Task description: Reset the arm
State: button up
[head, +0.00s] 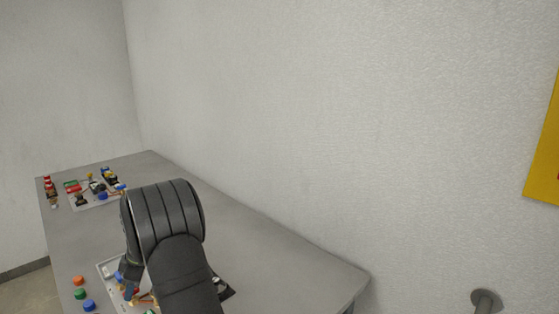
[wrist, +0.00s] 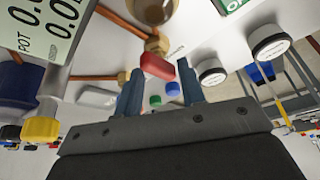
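My gripper (wrist: 161,84) shows in the wrist view with its two blue-grey fingers spread apart. A red handle-like part (wrist: 157,67) appears between and beyond the fingertips. I see no clear contact between it and the fingers. In the head view my dark arm reaches down over the near part of the grey table (head: 290,255). It hides most of the near panel (head: 107,268), and I cannot make out the gripper clearly there.
The wrist view shows copper pipes (wrist: 119,20), round gauges (wrist: 270,41), a digital display (wrist: 45,28) and a yellow knob (wrist: 41,130) close around the gripper. Orange (head: 78,281), green and blue buttons lie at the table's left edge. Another equipped panel (head: 92,202) stands farther back. The table's right side is clear.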

jog(key=shift+s+m+t, duration=0.1)
jog(key=shift+m+t, duration=0.4)
jog(key=shift+m, duration=0.8)
jog(key=o, duration=0.6)
jog(key=shift+o, duration=0.2)
jog(key=shift+a+r, duration=0.2)
jog(key=shift+r, duration=0.25)
notch_tip(320, 180, up, 16)
jog(key=m+h, duration=0.4)
jog(key=m, duration=0.7)
notch_tip(320, 180, down, 17)
jog(key=shift+a+r, duration=0.1)
